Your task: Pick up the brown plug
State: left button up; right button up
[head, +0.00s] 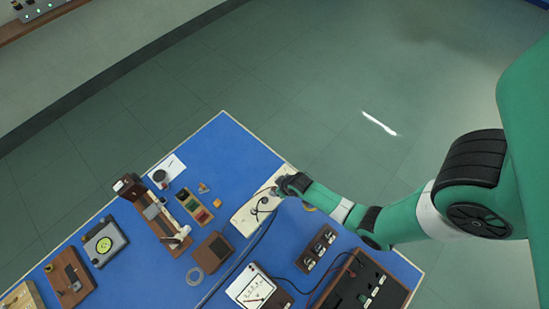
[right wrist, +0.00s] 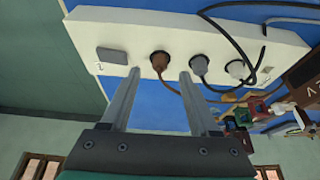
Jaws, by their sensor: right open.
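The brown plug (right wrist: 160,61) sits in a socket of the white power strip (right wrist: 135,28), with a brown cord running off to the right. My right gripper (right wrist: 160,73) is open, its two fingertips on either side of the brown plug in the right wrist view. I cannot tell whether they touch it. In the head view the right gripper (head: 277,191) is over the right end of the power strip (head: 240,219), and the brown plug is hidden there. My left gripper is not in view.
A grey plug (right wrist: 199,65) sits right beside the right finger, and a white plug (right wrist: 235,69) beyond it. A grey switch (right wrist: 111,55) is at the strip's left. Black cables (head: 262,205) loop over the strip. A brown box (head: 213,252) and a meter (head: 258,288) stand nearby.

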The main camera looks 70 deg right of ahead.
jog(key=x, duration=0.3)
jog(key=shift+f+b, duration=0.15)
jog(key=shift+b, duration=0.15)
grip_shut()
